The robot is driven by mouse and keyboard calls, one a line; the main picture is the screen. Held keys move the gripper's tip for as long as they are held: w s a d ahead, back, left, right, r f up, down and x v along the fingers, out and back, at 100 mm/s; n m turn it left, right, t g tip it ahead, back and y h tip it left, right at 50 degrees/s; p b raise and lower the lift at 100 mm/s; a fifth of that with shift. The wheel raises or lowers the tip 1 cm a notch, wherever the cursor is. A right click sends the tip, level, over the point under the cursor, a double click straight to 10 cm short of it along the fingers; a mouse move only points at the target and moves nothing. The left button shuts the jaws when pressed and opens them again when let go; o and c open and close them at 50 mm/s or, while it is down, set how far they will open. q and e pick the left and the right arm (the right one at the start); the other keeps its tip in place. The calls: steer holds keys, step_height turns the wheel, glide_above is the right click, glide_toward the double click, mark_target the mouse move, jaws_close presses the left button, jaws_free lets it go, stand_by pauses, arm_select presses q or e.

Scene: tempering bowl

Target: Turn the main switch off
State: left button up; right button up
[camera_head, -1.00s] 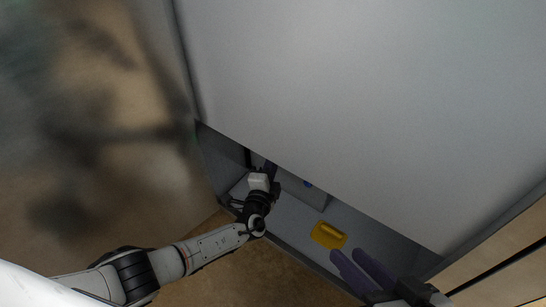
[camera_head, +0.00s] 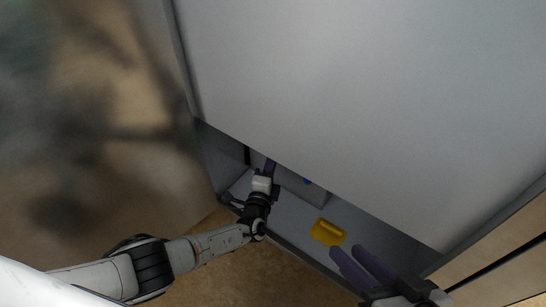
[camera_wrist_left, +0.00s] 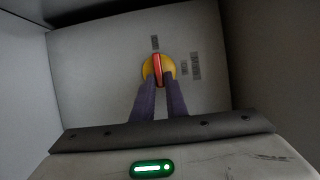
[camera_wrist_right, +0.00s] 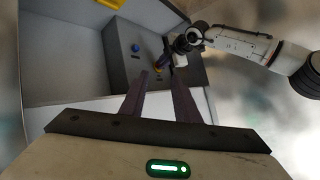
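The main switch, a red handle (camera_wrist_left: 157,68) on a round yellow plate (camera_wrist_left: 147,72), sits on the face of a grey box in the left wrist view. My left gripper (camera_wrist_left: 161,82) has its purple fingertips on either side of the lower end of the handle, with a narrow gap the handle seems to fill. In the head view my left arm reaches into the cabinet and its fingertips are hidden. My right gripper (camera_wrist_right: 158,72) is open and empty, away from the switch. It also shows at the bottom right of the head view (camera_head: 345,250).
The grey box (camera_wrist_right: 120,70) also bears a blue button (camera_wrist_right: 135,48). A yellow object (camera_head: 327,232) lies on the cabinet floor. A large pale panel (camera_head: 360,90) overhangs the opening. Wooden drawer fronts (camera_head: 500,260) stand at the right.

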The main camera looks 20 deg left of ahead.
arm_select(q)
steer(key=o, duration=0.3)
